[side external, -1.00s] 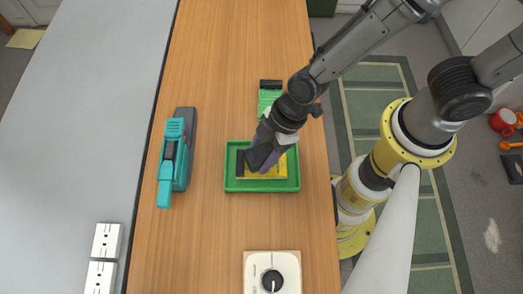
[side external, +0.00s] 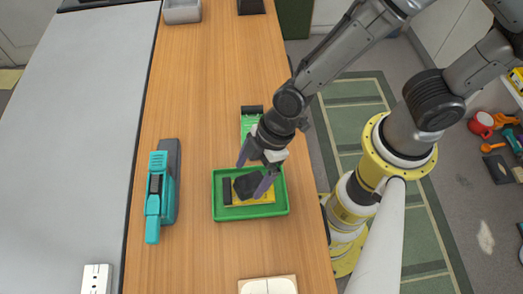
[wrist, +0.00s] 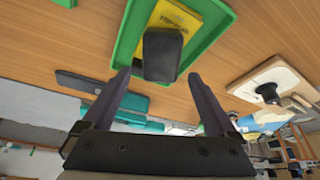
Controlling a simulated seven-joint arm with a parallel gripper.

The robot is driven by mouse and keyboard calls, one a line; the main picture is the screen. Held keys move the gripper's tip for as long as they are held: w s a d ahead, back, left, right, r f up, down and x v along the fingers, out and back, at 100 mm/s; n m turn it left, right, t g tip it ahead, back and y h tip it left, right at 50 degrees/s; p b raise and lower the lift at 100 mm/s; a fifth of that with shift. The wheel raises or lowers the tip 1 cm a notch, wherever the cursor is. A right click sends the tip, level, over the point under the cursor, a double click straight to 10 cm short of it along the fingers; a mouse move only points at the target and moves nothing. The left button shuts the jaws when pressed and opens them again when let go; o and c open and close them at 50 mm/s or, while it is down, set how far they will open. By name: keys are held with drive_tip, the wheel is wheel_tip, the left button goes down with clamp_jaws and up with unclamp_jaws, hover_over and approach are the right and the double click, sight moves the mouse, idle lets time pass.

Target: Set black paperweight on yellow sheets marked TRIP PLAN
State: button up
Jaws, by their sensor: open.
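The black paperweight (side external: 249,185) appears to rest on the yellow sheets (side external: 262,198) in the green tray (side external: 282,211). In the wrist view the paperweight (wrist: 162,53) overlaps the near end of the yellow sheets (wrist: 180,18), whose printed lettering is partly covered and too small to read surely. My gripper (side external: 255,168) is open above the tray, its two purple-grey fingers spread apart. In the wrist view the paperweight shows between and beyond the fingertips (wrist: 159,74), with gaps on both sides. A dark strip (side external: 226,192) lies at the left end of the yellow sheets.
Green sheets (side external: 249,124) with a black piece (side external: 251,109) at their far end lie behind the tray. A teal tool (side external: 160,195) on a grey base lies to the left. A white device (side external: 267,286) stands in front. Wood between them is bare.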

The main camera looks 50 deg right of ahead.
drive_tip(key=d+r+m+t, duration=0.1)
drive_tip(key=d+r+m, duration=0.2)
drive_tip(key=d+r, duration=0.45)
drive_tip(key=d+r+m+t, duration=0.15)
drive_tip(key=d+r, duration=0.35)
drive_tip(key=r, duration=0.6)
drive_tip(key=s+d+r+m+h, duration=0.2)
drive_tip(key=s+d+r+m, duration=0.1)
drive_tip(key=d, duration=0.4)
drive_tip(key=s+d+r+m+t+h, duration=0.1)
drive_tip(key=s+d+r+m+h, duration=0.1)
drive_tip(key=d+m, duration=0.4)
drive_tip(key=shift+s+d+r, duration=0.35)
drive_tip(key=shift+s+r, duration=0.1)
drive_tip(key=shift+r, duration=0.15)
drive_tip(key=shift+o, duration=0.6)
